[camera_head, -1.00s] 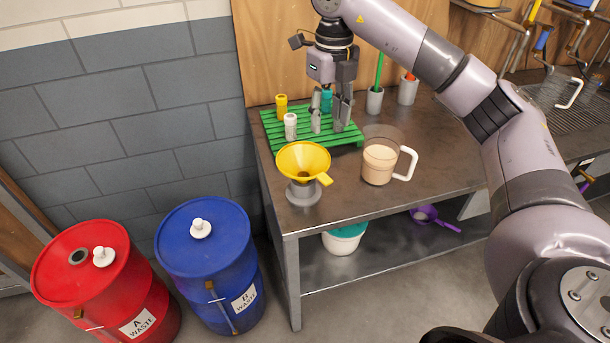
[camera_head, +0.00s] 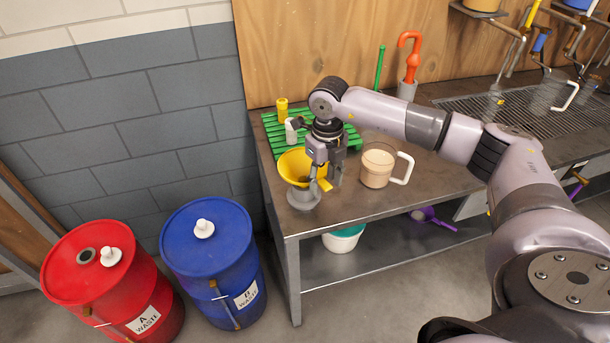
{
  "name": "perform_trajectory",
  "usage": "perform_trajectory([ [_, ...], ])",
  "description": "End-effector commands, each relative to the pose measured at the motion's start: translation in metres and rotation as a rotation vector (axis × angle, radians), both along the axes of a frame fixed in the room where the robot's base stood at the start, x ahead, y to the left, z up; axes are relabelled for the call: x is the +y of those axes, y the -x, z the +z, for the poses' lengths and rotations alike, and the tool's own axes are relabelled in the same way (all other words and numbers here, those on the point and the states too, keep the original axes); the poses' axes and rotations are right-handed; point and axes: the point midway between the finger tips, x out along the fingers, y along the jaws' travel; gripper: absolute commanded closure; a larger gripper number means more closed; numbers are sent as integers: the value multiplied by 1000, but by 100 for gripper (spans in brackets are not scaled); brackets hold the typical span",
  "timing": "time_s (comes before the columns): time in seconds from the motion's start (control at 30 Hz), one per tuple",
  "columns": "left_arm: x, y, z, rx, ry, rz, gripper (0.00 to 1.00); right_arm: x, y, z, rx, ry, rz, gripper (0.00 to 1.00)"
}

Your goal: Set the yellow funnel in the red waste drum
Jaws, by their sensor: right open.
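The yellow funnel (camera_head: 290,166) sits in a grey stand (camera_head: 303,196) at the front left of the workbench. My right gripper (camera_head: 322,183) is open and points down at the funnel's right side, by its tab. The gripper hides part of the funnel, and I cannot tell whether the fingers touch it. The red waste drum (camera_head: 75,267), labelled A WASTE, stands on the floor at the left. Its lid has an open round hole (camera_head: 86,256) and a white cap (camera_head: 110,256) beside the hole. My left gripper is not in view.
A blue drum (camera_head: 207,236), labelled B WASTE, stands between the red drum and the workbench (camera_head: 390,207). A clear jug (camera_head: 376,166) of beige liquid stands close right of my gripper. A green rack (camera_head: 270,124) with small bottles lies behind. A teal-lidded tub (camera_head: 343,238) is on the lower shelf.

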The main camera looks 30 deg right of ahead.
Motion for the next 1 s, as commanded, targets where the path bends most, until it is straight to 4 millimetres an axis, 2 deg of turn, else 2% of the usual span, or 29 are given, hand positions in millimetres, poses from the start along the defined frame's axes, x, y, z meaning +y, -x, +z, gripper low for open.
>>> perform_trajectory([
  [0.03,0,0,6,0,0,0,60,0,1,-5,4,-1,-1,57],
  [0.2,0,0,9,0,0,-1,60,0,0,-20,1,0,0,57],
  [0.4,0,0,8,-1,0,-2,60,0,0,-21,-1,-1,0,57],
  [1.0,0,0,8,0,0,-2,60,0,0,-21,-1,-1,0,96],
])
